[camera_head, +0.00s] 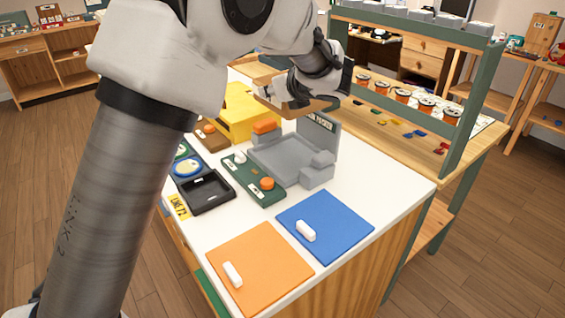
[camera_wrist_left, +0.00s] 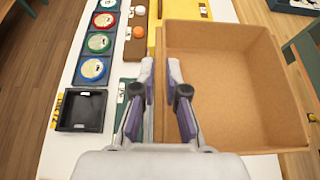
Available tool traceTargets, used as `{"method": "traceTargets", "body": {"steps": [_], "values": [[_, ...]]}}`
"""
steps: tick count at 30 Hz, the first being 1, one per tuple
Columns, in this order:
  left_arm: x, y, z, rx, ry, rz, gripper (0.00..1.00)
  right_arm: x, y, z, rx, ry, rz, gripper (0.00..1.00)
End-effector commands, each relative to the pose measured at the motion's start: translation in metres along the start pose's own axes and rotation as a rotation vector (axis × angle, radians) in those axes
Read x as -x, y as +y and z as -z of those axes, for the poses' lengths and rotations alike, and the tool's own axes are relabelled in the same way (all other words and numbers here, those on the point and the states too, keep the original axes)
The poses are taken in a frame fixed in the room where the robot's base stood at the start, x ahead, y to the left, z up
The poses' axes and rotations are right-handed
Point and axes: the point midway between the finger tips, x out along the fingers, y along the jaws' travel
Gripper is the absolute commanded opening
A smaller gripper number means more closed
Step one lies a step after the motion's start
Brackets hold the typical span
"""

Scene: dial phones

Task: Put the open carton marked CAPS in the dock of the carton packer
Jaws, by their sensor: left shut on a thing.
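My left gripper (camera_head: 300,92) is shut on the near wall of an open brown carton (camera_head: 296,110). In the left wrist view my fingers (camera_wrist_left: 163,75) straddle the carton's left wall, and the carton's (camera_wrist_left: 235,85) inside looks empty. No CAPS marking shows on the sides in view. The carton is held above the table, behind the carton packer. The packer's grey dock (camera_head: 280,160) is an empty shallow tray with a sign (camera_head: 318,133) standing at its back, partly covered by the carton. My right gripper is not in view.
A green panel with an orange button (camera_head: 266,183) lies before the dock. A yellow box (camera_head: 240,110), a black tray (camera_head: 207,192), a blue plate (camera_head: 340,228) and an orange plate (camera_head: 270,265) share the white table. A green-framed shelf (camera_head: 455,120) stands behind.

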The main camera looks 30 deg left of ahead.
Motion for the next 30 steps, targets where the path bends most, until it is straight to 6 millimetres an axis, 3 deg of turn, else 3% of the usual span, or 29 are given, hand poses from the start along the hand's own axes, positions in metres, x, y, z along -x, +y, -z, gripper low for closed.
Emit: {"method": "traceTargets", "body": {"steps": [9,12,22,30], "values": [[-0.042,0.002,0.089,-0.007,0.004,-0.003,0.0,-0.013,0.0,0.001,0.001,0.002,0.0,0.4],[-0.051,0.002,0.109,-0.005,0.003,-0.002,0.0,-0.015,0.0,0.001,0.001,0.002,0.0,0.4],[-0.072,0.002,0.151,-0.003,0.002,-0.002,0.0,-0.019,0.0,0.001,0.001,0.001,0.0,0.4],[-0.073,0.002,0.153,0.0,0.001,-0.001,0.0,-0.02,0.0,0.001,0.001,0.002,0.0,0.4]]}}
